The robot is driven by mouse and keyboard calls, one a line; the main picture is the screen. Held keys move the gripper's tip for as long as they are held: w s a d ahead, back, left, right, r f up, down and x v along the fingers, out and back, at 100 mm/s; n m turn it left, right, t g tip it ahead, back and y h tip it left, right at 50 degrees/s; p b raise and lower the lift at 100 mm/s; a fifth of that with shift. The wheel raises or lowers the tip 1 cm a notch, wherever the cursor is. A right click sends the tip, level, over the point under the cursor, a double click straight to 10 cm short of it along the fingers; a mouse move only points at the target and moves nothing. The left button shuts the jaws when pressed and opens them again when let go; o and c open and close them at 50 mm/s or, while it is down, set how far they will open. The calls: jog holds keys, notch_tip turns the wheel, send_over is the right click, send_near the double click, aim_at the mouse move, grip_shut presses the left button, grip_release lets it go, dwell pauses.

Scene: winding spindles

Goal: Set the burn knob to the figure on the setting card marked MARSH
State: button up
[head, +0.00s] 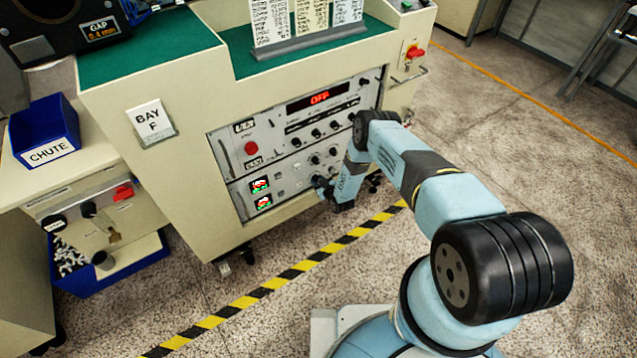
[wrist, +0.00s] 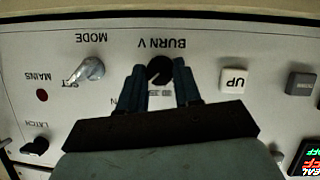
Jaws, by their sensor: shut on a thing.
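The burn knob (wrist: 159,71) is round and black, under the label BURN V, which appears upside down in the wrist view. My gripper (wrist: 160,77) has its two dark fingers on either side of the knob and is shut on it. The figures around the knob are mostly hidden by the fingers and too small to read. In the head view my gripper (head: 322,183) is at the lower right of the control panel (head: 232,160). Setting cards (head: 270,22) stand in a rack on top of the cabinet; their print, including any MARSH heading, is too small to read.
Near the knob are a MODE lever (wrist: 92,68), a LATCH switch (wrist: 36,146), an UP button (wrist: 234,80) and a grey button (wrist: 300,85). The panel display (head: 318,98) reads OFF. A red-handled switch (head: 414,52) is on the cabinet's right side.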

jog(key=shift+s+a+f, duration=0.1)
jog(key=shift+s+f, duration=0.05)
jog(key=shift+s, duration=0.05)
jog(key=o, duration=0.7)
jog(key=shift+c, duration=0.2)
jog(key=o, duration=0.4)
jog(key=shift+w, duration=0.15)
jog(key=v, duration=1.4)
